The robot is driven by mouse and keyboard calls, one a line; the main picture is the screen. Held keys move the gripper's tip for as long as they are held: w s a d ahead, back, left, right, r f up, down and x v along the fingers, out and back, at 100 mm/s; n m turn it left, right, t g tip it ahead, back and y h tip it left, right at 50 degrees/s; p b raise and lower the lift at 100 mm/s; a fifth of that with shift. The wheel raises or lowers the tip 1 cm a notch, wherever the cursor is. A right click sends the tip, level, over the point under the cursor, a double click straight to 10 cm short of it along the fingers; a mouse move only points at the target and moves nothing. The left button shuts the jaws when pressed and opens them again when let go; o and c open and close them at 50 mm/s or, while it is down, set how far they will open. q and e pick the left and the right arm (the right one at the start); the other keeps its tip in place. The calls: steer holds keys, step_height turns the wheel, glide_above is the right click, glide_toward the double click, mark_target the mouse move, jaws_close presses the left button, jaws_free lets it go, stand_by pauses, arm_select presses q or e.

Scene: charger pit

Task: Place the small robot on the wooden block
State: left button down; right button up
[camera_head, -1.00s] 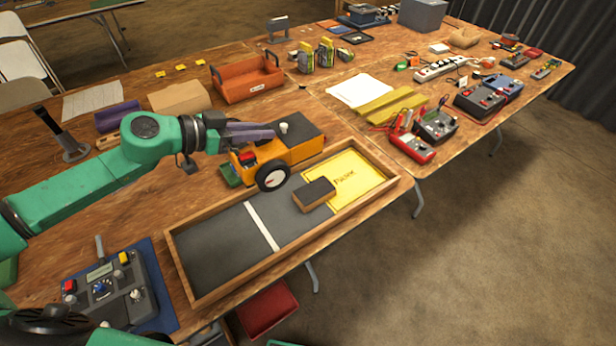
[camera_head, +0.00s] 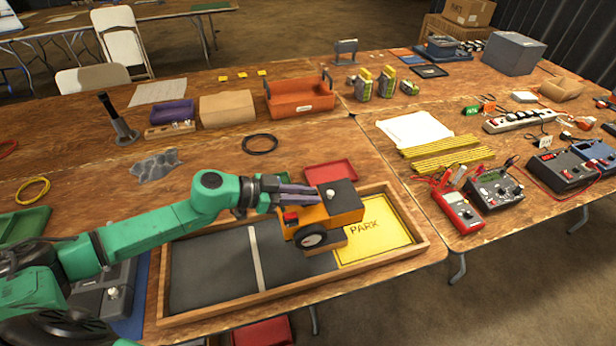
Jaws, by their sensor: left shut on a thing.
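The small robot (camera_head: 338,207), orange with a dark top, a red part and a white-hubbed wheel, is at the right half of the wooden tray. My left gripper (camera_head: 308,194) is shut on it from the left. The wooden block (camera_head: 336,244) lies under the small robot, beside the yellow PARK panel (camera_head: 372,230), and is mostly hidden by it. I cannot tell whether the small robot touches the block or hovers just above it. My right gripper is not in view.
The wooden tray rim (camera_head: 432,243) surrounds the dark floor and the PARK panel. A red tray (camera_head: 330,172) and a black cable ring (camera_head: 260,144) lie behind it. An orange toolbox (camera_head: 298,98) stands further back. Meters (camera_head: 462,212) and yellow strips (camera_head: 440,152) are on the right table.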

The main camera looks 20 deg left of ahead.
arm_select(q)
step_height(320, 180, down, 8)
steer(key=shift+d+r+b, duration=0.1)
steer(key=shift+r+b, duration=0.15)
steer(key=shift+b, duration=0.05)
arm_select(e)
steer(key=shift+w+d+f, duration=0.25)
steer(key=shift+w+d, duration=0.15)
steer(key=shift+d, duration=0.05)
arm_select(q)
steer(key=shift+f, duration=0.2)
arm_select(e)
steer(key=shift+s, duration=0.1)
arm_select(q)
steer(key=c, duration=0.8)
jaws_free()
steer(key=shift+s+f, duration=0.1)
steer(key=shift+f, duration=0.05)
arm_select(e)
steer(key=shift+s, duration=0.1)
